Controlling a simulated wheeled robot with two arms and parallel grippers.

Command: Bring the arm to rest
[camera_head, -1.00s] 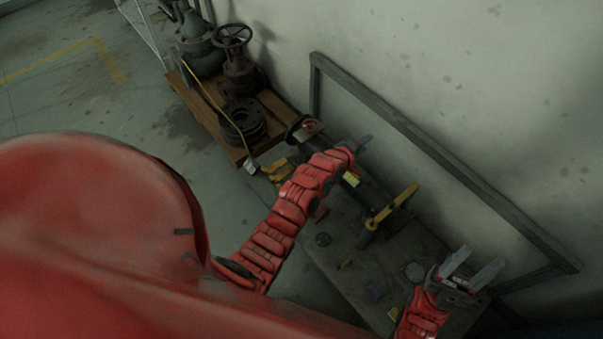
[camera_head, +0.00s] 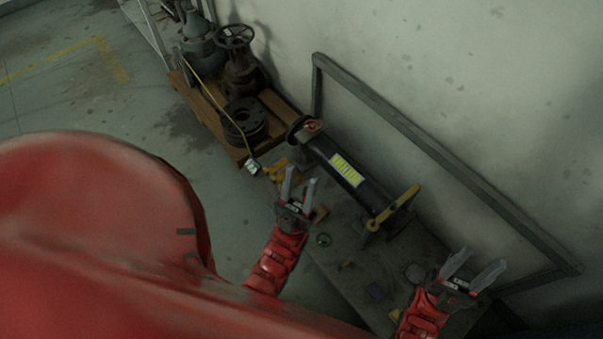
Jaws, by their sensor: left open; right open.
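My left gripper (camera_head: 298,190) is open and empty, with its two grey fingers pointing up and away, over the near-left side of the workbench (camera_head: 335,260). My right gripper (camera_head: 472,266) is open and empty at the right end of the bench. A dark pipe assembly with a yellow label (camera_head: 347,170) lies along the bench beyond my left gripper, apart from it. A yellow-handled part (camera_head: 393,208) stands at the assembly's right end. A round dark flange or wheel (camera_head: 301,128) is at its far-left end.
A wooden pallet or low stand (camera_head: 208,107) at the back left holds a valve with a handwheel (camera_head: 235,60) and stacked black rings (camera_head: 245,118). A grey frame (camera_head: 440,155) runs along the wall behind the bench. Small parts lie on the bench. The floor at left is clear.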

